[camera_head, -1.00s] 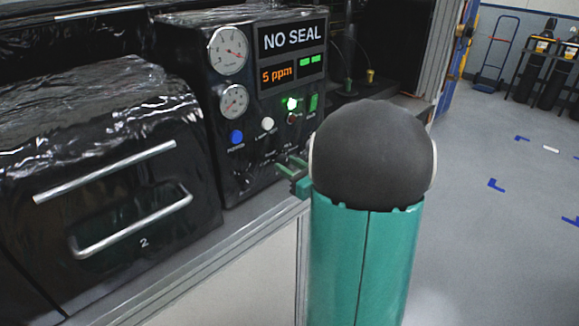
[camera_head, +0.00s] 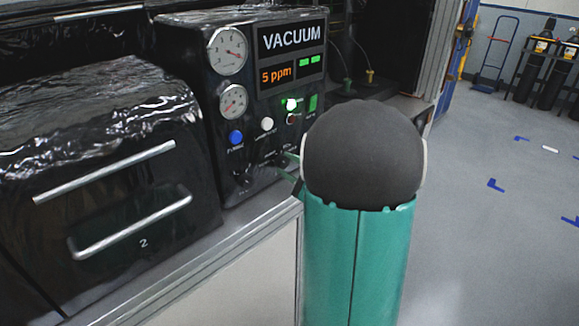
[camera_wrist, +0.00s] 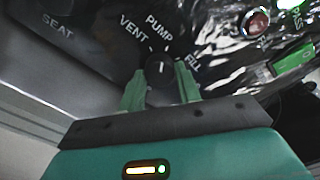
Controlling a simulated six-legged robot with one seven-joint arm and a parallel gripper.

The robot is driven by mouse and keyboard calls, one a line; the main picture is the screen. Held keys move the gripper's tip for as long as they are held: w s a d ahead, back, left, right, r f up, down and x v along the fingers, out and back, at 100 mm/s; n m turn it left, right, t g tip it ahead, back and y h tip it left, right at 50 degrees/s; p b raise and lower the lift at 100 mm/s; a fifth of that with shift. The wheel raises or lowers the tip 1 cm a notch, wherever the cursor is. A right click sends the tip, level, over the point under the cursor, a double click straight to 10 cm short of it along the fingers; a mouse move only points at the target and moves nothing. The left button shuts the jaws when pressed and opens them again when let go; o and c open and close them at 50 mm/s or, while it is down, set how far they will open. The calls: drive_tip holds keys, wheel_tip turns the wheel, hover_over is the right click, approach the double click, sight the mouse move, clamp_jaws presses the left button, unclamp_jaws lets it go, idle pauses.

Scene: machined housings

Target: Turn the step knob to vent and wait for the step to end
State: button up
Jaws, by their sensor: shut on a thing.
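The step knob (camera_wrist: 160,64) is a small dark dial with a white mark, below the printed words VENT, PUMP and FILL in the wrist view. Its mark looks to point up toward PUMP. The green fingers of my gripper (camera_wrist: 161,78) are shut on the knob, one on each side. In the head view my own arm hides the knob and most of the gripper. The panel display (camera_head: 292,52) reads VACUUM, with 5 ppm in orange and green bars beside it.
Two round gauges (camera_head: 228,50) and a blue button (camera_head: 235,137) are on the panel's left. A black chamber door with metal bar handles (camera_head: 130,228) stands at left. The bench edge (camera_head: 200,265) runs below. Open floor (camera_head: 480,240) lies at right.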

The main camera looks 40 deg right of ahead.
drive_tip(key=n, duration=0.6)
drive_tip(key=shift+r+n, duration=0.1)
drive_tip(key=shift+n, duration=0.3)
idle(0.3)
drive_tip(key=o, duration=1)
drive_tip(key=shift+c, duration=0.2)
drive_tip(key=s, duration=1.3)
drive_tip(key=shift+s+d, duration=0.15)
drive_tip(key=shift+s, duration=0.25)
